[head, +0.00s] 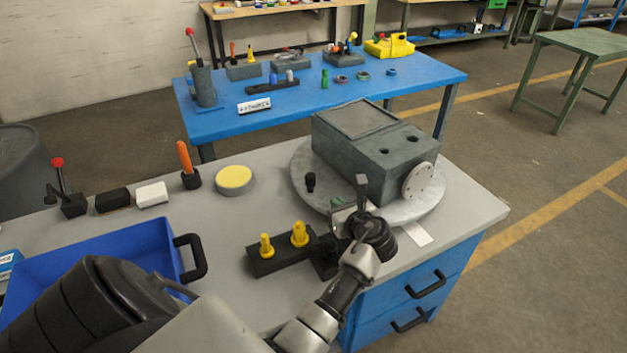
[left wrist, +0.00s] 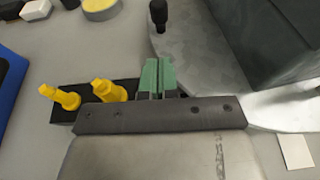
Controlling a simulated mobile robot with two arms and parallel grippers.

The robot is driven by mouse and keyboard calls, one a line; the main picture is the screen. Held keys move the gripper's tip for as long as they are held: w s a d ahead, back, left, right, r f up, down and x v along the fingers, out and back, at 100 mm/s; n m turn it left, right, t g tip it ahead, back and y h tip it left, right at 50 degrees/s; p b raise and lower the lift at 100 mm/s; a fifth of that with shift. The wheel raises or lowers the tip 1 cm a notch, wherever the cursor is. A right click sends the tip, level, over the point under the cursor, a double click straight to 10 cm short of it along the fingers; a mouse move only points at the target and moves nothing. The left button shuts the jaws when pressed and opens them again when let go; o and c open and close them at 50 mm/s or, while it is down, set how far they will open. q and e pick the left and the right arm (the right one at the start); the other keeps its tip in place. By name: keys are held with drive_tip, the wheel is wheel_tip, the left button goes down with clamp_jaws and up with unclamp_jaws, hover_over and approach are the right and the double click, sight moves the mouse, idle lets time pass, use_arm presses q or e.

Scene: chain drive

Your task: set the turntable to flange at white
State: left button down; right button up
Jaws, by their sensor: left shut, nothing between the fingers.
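The turntable (head: 312,196) is a round grey plate on the bench; its edge also shows in the left wrist view (left wrist: 184,50). A dark grey box housing (head: 350,152) stands on it. The pale round flange (head: 418,181) is on the housing's right end face. A white strip (head: 418,234) lies at the plate's front right edge, nearer the front than the flange. A black upright peg (head: 310,182) stands on the plate's left part; it shows at the top of the left wrist view (left wrist: 158,14). My left gripper (head: 362,184) is shut and empty at the plate's front edge, with green fingertips (left wrist: 157,77).
A black block with two yellow pegs (head: 282,253) sits close left of my left gripper. A blue bin (head: 150,245), an orange-handled tool (head: 186,160) and a yellow-topped disc (head: 234,178) stand farther left. A blue table (head: 300,104) is behind.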

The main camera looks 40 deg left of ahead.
sight(313, 181)
use_arm(q)
drive_tip(key=x, duration=0.8)
drive_tip(key=r+x, duration=0.1)
drive_tip(key=x, duration=0.3)
drive_tip(key=shift+w+a+p, duration=0.15)
drive_tip(key=shift+a+p, duration=0.1)
drive_tip(key=shift+p, duration=0.15)
